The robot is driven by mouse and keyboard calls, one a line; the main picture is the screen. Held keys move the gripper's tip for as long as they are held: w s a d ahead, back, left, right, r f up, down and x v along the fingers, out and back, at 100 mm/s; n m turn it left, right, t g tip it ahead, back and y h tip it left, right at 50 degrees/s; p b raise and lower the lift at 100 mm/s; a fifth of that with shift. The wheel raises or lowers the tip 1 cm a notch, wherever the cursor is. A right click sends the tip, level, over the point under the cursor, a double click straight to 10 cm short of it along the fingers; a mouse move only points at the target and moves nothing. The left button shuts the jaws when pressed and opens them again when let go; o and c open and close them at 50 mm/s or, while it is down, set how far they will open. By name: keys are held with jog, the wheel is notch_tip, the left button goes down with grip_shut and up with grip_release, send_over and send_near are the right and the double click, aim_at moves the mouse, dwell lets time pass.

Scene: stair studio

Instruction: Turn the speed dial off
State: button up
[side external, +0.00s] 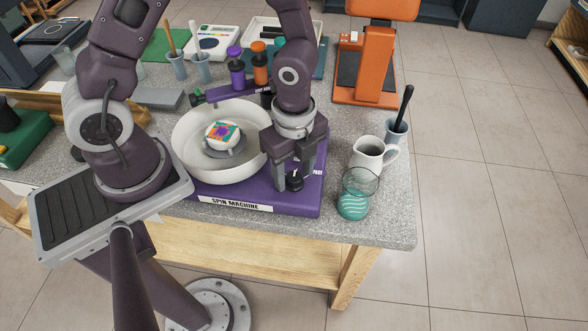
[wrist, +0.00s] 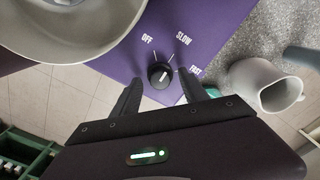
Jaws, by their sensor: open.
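The speed dial (side external: 294,181) is a small black knob on the right part of the purple spin machine (side external: 235,199). In the wrist view the dial (wrist: 160,75) has a white mark on it and the labels OFF, SLOW and FAST around it. The mark seems to point up and right, nearer SLOW than OFF; its exact setting is hard to tell. My gripper (side external: 294,174) is open, pointing down over the dial. In the wrist view my gripper (wrist: 160,86) has a finger on each side of the dial, with gaps showing.
The white bowl (side external: 187,140) holds a painted round piece (side external: 222,132) left of the dial. A white pitcher (side external: 367,155) and a teal striped glass (side external: 353,205) stand close on the right. Purple and orange bottles (side external: 237,70) stand behind. The counter's front edge is near.

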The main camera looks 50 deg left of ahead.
jog(key=shift+f, duration=0.1)
jog(key=shift+c, duration=0.2)
grip_shut()
jog(key=n, duration=0.4)
jog(key=shift+n, duration=2.6)
jog(key=shift+o, duration=0.2)
grip_release()
